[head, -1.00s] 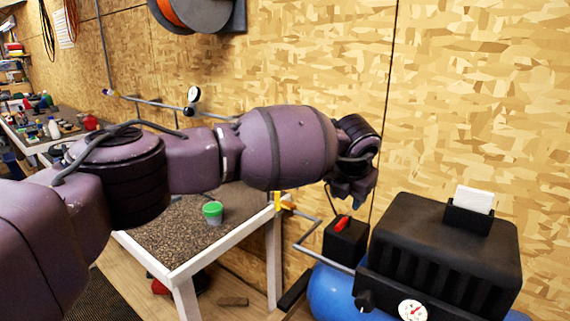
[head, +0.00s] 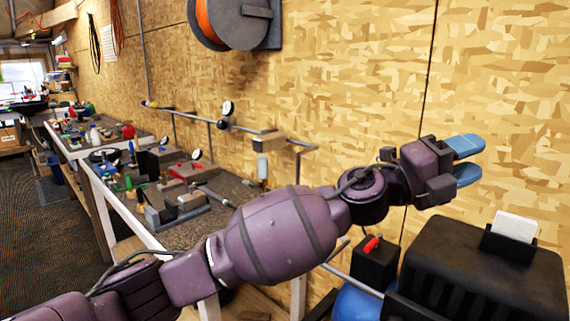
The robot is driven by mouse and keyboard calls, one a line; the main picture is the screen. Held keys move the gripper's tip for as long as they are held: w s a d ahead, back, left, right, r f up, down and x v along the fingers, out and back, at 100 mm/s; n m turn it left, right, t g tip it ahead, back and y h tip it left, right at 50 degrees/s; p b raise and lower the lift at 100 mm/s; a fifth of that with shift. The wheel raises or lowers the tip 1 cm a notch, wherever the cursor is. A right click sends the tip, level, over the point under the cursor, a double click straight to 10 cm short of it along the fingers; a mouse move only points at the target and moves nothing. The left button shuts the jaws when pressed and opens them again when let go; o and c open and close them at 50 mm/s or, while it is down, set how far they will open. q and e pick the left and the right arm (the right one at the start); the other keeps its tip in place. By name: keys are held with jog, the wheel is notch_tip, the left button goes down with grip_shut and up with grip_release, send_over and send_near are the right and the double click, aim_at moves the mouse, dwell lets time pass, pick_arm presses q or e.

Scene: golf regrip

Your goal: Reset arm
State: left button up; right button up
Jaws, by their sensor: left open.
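My left arm reaches across the head view from the lower left to the right. Its gripper (head: 474,160) has two blue fingers, spread a little apart with nothing between them. It is raised in front of the wooden wall, above the black compressor housing. My right gripper does not show. A golf club cannot be made out here.
A black ribbed compressor (head: 480,268) with a white card (head: 515,226) on top stands below the gripper. A red switch (head: 372,244) sits on a black box beside it. The workbench at left holds several tools and clamps. A hose reel (head: 233,20) hangs on the wall.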

pick_arm(q)
jog(key=w+a+f+n+t+y, duration=0.3)
jog(key=w+a+f+n+t, duration=0.2)
jog(key=a+n+t, duration=0.4)
jog(key=w+a+f+n+t+y, duration=0.2)
jog(key=w+a+f+n+t, duration=0.35)
jog(key=a+n, duration=0.35)
jog(key=s+a+f+n+t+y, duration=0.1)
jog(key=a+f+n+t+y, duration=0.2)
jog(key=a+f+n+y, duration=0.75)
jog(key=s+a+f+n+g+y, duration=0.1)
jog(key=s+a+f+n+y, duration=0.15)
jog(key=s+a+f, duration=0.6)
jog(key=s+a+f+n+g+y, duration=0.1)
jog(key=s+a+f+n+g, duration=0.2)
jog(key=a+f, duration=0.9)
jog(key=s+a+f+n+g+y, duration=0.1)
jog(key=s+a+f, duration=0.2)
jog(key=s+f, duration=0.3)
jog(key=s+a+f+n+g+y, duration=0.2)
jog(key=s+f, duration=0.5)
jog(key=s, duration=0.4)
jog(key=shift+s+a+f, duration=0.2)
jog(key=shift+s+a, duration=0.15)
jog(key=shift+a, duration=0.25)
